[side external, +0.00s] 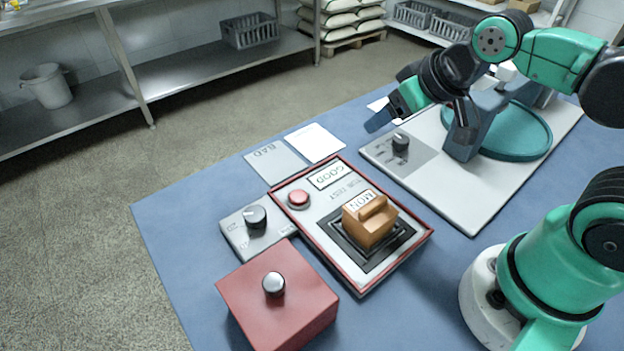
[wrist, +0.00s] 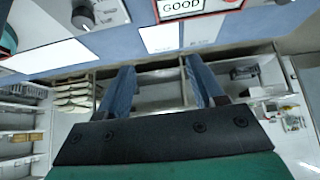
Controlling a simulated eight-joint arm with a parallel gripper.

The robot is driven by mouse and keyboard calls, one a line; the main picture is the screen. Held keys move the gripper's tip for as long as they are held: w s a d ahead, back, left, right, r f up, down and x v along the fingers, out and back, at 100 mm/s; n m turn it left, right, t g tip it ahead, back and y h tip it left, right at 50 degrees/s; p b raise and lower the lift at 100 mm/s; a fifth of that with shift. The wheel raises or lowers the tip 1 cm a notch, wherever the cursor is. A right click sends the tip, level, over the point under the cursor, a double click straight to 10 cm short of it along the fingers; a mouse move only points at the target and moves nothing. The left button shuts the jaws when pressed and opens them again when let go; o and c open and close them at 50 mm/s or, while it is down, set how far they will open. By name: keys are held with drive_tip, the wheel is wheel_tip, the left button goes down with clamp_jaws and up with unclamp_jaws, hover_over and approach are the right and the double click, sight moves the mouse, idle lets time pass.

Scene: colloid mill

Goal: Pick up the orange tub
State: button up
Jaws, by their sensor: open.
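The orange tub (side external: 368,224) is a small blocky piece with a raised ridge on top and a white label at its back. It sits upright on the black square recess (side external: 345,248) of the red-rimmed test panel (side external: 322,222). My gripper (side external: 381,118) is in the air above and behind the tub, well apart from it, near the white board. In the wrist view my gripper (wrist: 160,82) shows two blue fingers spread apart with nothing between them. The tub is outside the wrist view.
A red box (side external: 285,310) with a silver knob and a grey dial box (side external: 250,232) stand left of the panel. Cards lie behind it. A white board (side external: 475,190) with a dial and teal round base (side external: 525,140) lies right. Free blue table shows at left.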

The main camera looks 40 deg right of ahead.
sight(372, 203)
drive_tip(key=o, duration=0.5)
drive_tip(key=shift+o, duration=0.2)
drive_tip(key=s+a+f+g, duration=0.1)
drive_tip(key=a+g, duration=0.1)
drive_tip(key=s+a+f+g, duration=0.1)
drive_tip(key=a+f+g, duration=0.1)
drive_tip(key=s+a+f+g, duration=0.2)
drive_tip(key=shift+a+f, duration=0.1)
drive_tip(key=shift+a, duration=0.15)
drive_tip(key=shift+s+a+f+g, duration=0.25)
drive_tip(key=shift+s+f+g, duration=0.1)
drive_tip(key=shift+g, duration=0.25)
drive_tip(key=shift+f, duration=2.7)
